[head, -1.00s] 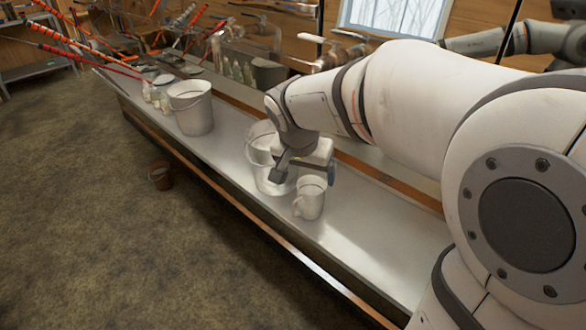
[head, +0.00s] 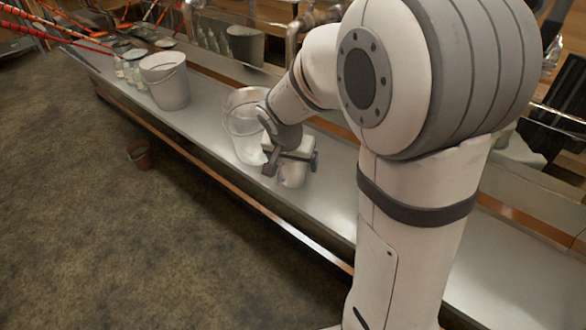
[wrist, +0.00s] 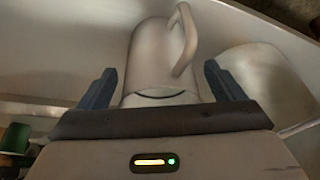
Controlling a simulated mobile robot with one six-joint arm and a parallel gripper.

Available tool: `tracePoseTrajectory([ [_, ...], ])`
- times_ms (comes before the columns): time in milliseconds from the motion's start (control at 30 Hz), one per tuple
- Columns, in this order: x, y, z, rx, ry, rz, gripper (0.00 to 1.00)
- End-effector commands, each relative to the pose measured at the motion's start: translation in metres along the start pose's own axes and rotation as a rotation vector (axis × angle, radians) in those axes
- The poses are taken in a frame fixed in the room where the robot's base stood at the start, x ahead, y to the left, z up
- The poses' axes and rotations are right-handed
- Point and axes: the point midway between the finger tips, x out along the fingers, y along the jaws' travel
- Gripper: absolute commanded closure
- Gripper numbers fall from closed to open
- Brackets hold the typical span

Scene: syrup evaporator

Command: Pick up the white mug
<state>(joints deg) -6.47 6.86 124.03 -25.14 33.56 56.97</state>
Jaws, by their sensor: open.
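The white mug (head: 293,176) stands on the long pale counter (head: 215,140) in the head view, partly hidden by my gripper (head: 291,166). My gripper is open, with its fingers on either side of the mug. In the wrist view the mug (wrist: 155,60) lies between the two dark fingers (wrist: 160,72), with visible gaps on both sides. Its handle (wrist: 188,42) shows at the upper right of the mug's body. Whether the gripper's palm touches the mug cannot be told.
A shiny bucket (head: 240,140) stands close beside the gripper. Another pale bucket (head: 165,82) and several small jars (head: 133,68) stand farther left on the counter. A brown pot (head: 140,155) is on the floor. The counter is bare in front of the mug.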

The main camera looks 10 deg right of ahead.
Motion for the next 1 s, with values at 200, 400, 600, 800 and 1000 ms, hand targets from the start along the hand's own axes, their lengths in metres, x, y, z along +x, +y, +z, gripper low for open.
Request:
tracePoseTrajectory([
  [200, -0.0004, 0.0002, -0.0002, 0.001, 0.000, 0.000, 0.17],
  [400, -0.0005, 0.0004, -0.0003, 0.001, 0.000, 0.000, 0.33],
  [600, -0.0005, 0.0006, -0.0004, 0.002, 0.000, 0.000, 0.50],
  [800, -0.0007, 0.0006, -0.0007, 0.002, 0.000, 0.000, 0.63],
  [1000, -0.0011, 0.0007, -0.0007, 0.003, 0.001, 0.000, 0.63],
])
